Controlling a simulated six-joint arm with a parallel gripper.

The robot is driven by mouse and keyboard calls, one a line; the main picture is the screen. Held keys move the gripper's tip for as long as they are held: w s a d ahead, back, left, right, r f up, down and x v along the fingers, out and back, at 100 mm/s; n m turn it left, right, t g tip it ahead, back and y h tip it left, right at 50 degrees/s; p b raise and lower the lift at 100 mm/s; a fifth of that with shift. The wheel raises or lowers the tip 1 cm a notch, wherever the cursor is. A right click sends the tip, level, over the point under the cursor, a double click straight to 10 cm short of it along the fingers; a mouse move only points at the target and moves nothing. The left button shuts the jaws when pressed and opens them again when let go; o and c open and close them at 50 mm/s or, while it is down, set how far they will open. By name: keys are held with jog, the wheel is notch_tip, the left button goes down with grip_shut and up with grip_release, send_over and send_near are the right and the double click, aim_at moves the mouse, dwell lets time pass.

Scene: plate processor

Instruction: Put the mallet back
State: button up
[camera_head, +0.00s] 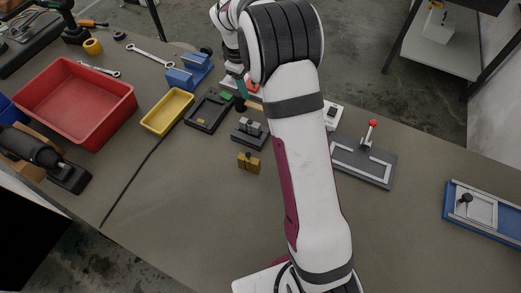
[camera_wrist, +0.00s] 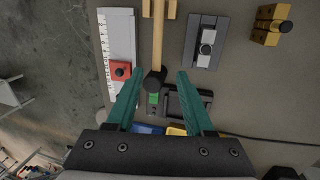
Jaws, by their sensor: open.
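The mallet shows in the wrist view, with a pale wooden handle (camera_wrist: 158,42) running up the picture and a dark round end (camera_wrist: 154,80) at the bottom. Its handle passes between two tan blocks (camera_wrist: 172,9) at the top edge. My gripper (camera_wrist: 159,75) is open, with its teal fingers apart on either side of the dark end. I see no finger touching it, and cannot tell the height between them. In the head view, a short piece of the wooden handle (camera_head: 253,106) shows beside my arm, and my arm hides the rest.
A white scale plate with a red block (camera_wrist: 120,70) lies left of the mallet in the wrist view; a grey fixture (camera_wrist: 205,48) lies right. In the head view, a yellow tray (camera_head: 167,111), red bin (camera_head: 75,102) and red-knobbed lever (camera_head: 372,127) stand around. The front bench is mostly clear.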

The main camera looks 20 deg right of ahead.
jog(key=s+a+r+m+y, duration=0.1)
jog(key=s+a+r+m, duration=0.25)
jog(key=s+r, duration=0.5)
jog(key=s+a+m+y, duration=0.1)
jog(key=s+m, duration=0.4)
jog(key=s, duration=0.9)
jog(key=s+a+m+g+y, duration=0.1)
jog(key=s+a+m, duration=0.3)
jog(key=s, duration=1)
jog(key=shift+s+a+m+g+y, duration=0.2)
jog(key=shift+m+g+y, duration=0.15)
jog(key=shift+m, duration=0.5)
